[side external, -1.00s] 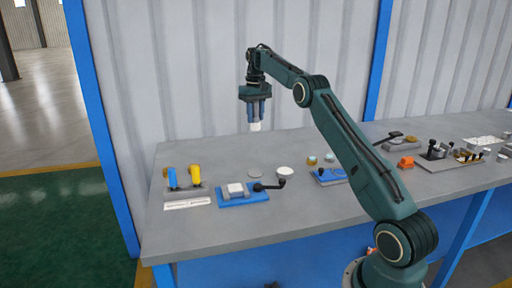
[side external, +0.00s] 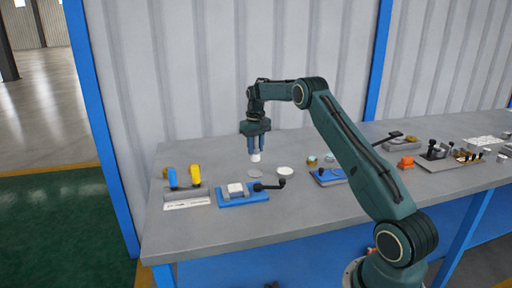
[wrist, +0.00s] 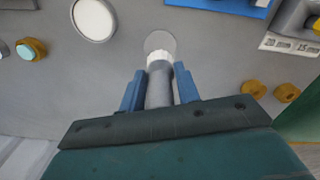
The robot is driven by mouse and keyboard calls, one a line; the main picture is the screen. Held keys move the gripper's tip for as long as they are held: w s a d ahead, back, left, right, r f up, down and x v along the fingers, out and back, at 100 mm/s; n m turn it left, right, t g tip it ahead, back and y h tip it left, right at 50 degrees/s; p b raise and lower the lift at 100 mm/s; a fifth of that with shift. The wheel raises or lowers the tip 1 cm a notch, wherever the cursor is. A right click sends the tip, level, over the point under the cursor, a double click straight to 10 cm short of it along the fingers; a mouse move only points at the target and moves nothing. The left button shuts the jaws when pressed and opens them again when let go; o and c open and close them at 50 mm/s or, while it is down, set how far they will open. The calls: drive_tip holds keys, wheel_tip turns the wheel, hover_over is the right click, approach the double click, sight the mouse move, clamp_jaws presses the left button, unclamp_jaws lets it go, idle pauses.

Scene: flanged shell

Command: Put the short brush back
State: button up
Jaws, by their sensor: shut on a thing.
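My gripper (side external: 256,148) is shut on the short brush, whose white end (side external: 255,157) points down below the fingers. In the wrist view the brush's grey body (wrist: 159,88) stands between the two blue fingers of my gripper (wrist: 160,90). The brush is upright and held above the bench. A flat grey disc (side external: 255,174) lies on the bench just below it; in the wrist view the disc (wrist: 160,40) shows right beyond the white end. A gap still shows between brush and disc in the side view.
A white round dish (side external: 285,170) lies right of the disc. A blue fixture (side external: 230,201) with a black handle stands in front. A labelled rack (side external: 172,195) with blue and yellow handles is at the left.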

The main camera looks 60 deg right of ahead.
sight(256, 159)
drive_tip(key=shift+f, duration=0.1)
drive_tip(key=shift+f, duration=2.7)
drive_tip(key=shift+f, duration=0.2)
drive_tip(key=o, duration=1)
drive_tip(key=shift+r, duration=0.15)
wheel_tip(256, 159, up, 12)
